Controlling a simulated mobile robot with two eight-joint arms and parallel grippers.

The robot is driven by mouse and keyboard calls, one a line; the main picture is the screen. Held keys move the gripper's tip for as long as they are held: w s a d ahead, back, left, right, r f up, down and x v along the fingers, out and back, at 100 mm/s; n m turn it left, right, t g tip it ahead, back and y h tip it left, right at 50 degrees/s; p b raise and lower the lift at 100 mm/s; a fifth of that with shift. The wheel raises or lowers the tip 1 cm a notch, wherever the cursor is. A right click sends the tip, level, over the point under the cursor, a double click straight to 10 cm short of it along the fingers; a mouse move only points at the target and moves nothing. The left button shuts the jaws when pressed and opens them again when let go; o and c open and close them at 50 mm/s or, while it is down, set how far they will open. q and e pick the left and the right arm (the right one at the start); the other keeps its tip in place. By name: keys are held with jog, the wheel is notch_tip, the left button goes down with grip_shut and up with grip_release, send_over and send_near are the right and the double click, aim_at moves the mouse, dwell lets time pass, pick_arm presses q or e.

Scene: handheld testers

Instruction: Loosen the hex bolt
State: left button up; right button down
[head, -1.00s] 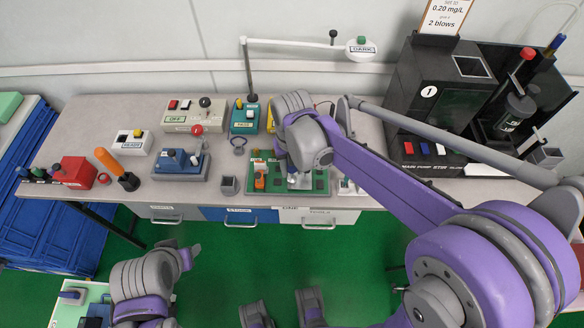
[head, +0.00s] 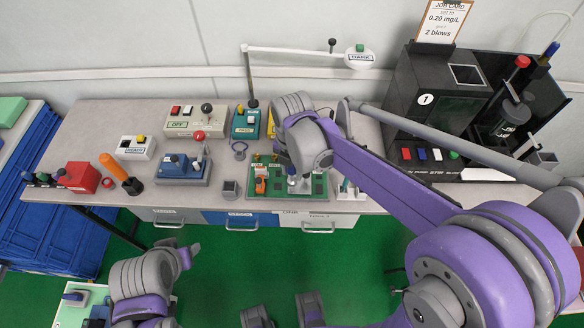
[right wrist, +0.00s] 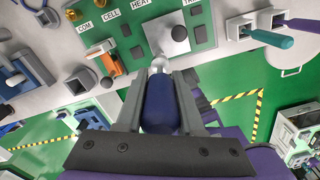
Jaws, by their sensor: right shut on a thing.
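A green board (head: 321,179) lies near the front edge of the bench, with small labelled parts on it. I cannot tell whether that part is the hex bolt. My right gripper (right wrist: 160,92) is shut on a dark blue handle (right wrist: 158,108) and is over the board's front side. My left gripper (head: 189,253) is low in front of the bench, away from the board.
An orange lever part (right wrist: 101,57) is on the board beside the gripper. Left on the bench are a blue device (head: 181,171), a red box (head: 81,177) and an orange-handled tool (head: 120,173). A black machine (head: 432,95) stands right.

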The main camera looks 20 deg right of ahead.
aim_at(292, 180)
jog(key=m, duration=0.4)
jog(key=shift+r+m+p, duration=0.3)
jog(key=shift+r, duration=0.05)
jog(key=m, duration=0.4)
jog(key=shift+r+p, duration=0.25)
jog(key=shift+p, duration=0.1)
jog(key=m, duration=0.4)
jog(key=shift+r+m+p, duration=0.25)
jog(key=shift+m+p, duration=0.05)
jog(key=shift+p, duration=0.05)
jog(key=m, duration=0.4)
jog(key=shift+r+m+p, duration=0.2)
jog(key=shift+m+p, duration=0.1)
jog(key=shift+m, duration=0.1)
jog(key=shift+f, duration=0.15)
jog(key=shift+f+b, duration=1.6)
jog(key=shift+f, duration=0.45)
jog(key=shift+f+b, duration=0.75)
jog(key=shift+f, duration=0.25)
